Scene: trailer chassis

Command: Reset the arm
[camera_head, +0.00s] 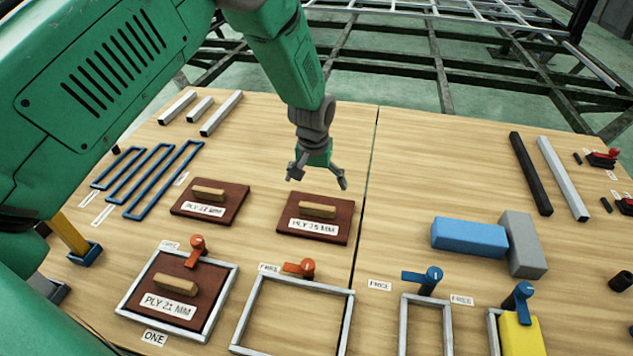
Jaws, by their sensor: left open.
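My left arm, green, comes in from the left and bends down over the middle of the wooden table (410,160). My left gripper (317,180) is open and empty, its dark fingers spread. It hangs just above and behind the board labelled PLY 15 MM (295,222), apart from its wooden handle as far as I can tell. My right gripper is not in view.
Another ply board (232,208) lies to the left. One labelled PLY 21 MM (190,290) sits inside a metal frame. An empty frame (240,325) stands beside it. Blue (468,237) and grey (523,245) blocks lie right. Metal trailer framework (440,70) stands behind the table.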

